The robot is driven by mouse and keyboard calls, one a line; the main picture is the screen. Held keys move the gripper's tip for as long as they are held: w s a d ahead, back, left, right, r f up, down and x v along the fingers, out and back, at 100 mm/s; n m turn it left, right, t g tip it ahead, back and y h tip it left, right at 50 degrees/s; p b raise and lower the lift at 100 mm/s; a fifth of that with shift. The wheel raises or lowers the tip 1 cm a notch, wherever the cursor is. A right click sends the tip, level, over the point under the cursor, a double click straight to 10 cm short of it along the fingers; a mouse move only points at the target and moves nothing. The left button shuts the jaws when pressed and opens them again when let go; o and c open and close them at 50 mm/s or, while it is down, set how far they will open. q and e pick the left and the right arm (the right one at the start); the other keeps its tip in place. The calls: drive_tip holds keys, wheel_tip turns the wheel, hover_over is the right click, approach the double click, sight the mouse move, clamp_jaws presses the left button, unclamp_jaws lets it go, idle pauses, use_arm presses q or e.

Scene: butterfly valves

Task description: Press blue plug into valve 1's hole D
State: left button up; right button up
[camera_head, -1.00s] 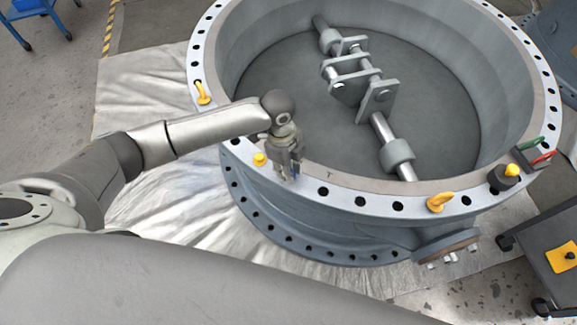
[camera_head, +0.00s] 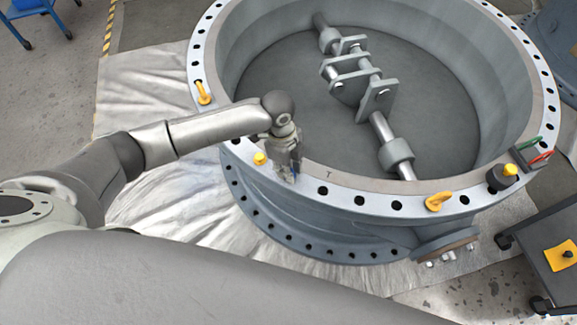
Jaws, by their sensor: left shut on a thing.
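Valve 1 is the large grey ring-shaped valve body (camera_head: 335,220) with a flange of dark bolt holes around its top. My left gripper (camera_head: 294,178) points down at the near-left part of the flange. It is shut on the blue plug (camera_head: 295,174), of which only a small blue bit shows between the fingers. The plug is at the flange surface; whether it is in a hole is hidden by the fingers. A yellow plug (camera_head: 259,159) sits in the flange just left of the gripper. Hole letters are not legible. My right gripper is not in view.
Yellow lifting eyes stand on the flange at left (camera_head: 203,93) and front right (camera_head: 438,201). A black device with a yellow knob (camera_head: 502,177) and red and green handles (camera_head: 541,157) sit at right. A dark cart (camera_head: 545,255) stands at lower right.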

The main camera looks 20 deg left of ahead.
use_arm(q)
drive_tip(key=shift+f, duration=0.1)
idle(0.3)
drive_tip(key=shift+f, duration=0.4)
drive_tip(key=o, duration=0.8)
drive_tip(key=shift+o, duration=0.5)
drive_tip(key=o, duration=0.4)
wheel_tip(320, 180, up, 6)
drive_tip(key=p, duration=0.6)
drive_tip(key=shift+p, duration=0.35)
